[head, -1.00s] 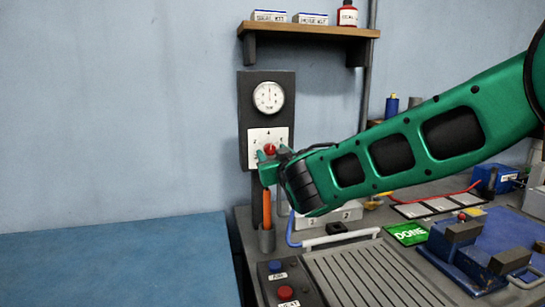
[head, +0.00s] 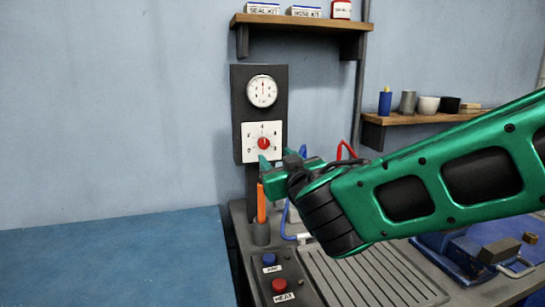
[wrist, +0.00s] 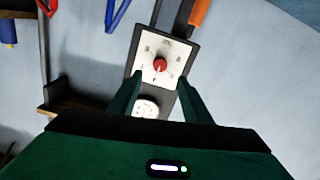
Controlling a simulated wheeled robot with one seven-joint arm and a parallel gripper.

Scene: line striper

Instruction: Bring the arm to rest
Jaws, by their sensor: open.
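My green arm reaches in from the right in the head view. My gripper (head: 272,167) is just in front of and below the red knob (head: 264,143) on the white dial plate (head: 249,131). In the wrist view my gripper (wrist: 158,84) has its two fingers spread, with nothing between them. The red knob (wrist: 160,65) shows beyond the fingertips, apart from them as far as I can tell. The round gauge (head: 262,91) sits above the dial plate on the dark panel.
An orange-handled tool (head: 261,204) stands in a grey holder below the panel. A blue button (head: 269,259) and a red button (head: 279,285) lie on the bench front. A ribbed tray (head: 365,280) and a blue vise (head: 450,250) are under and beside my arm. Open wall is at left.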

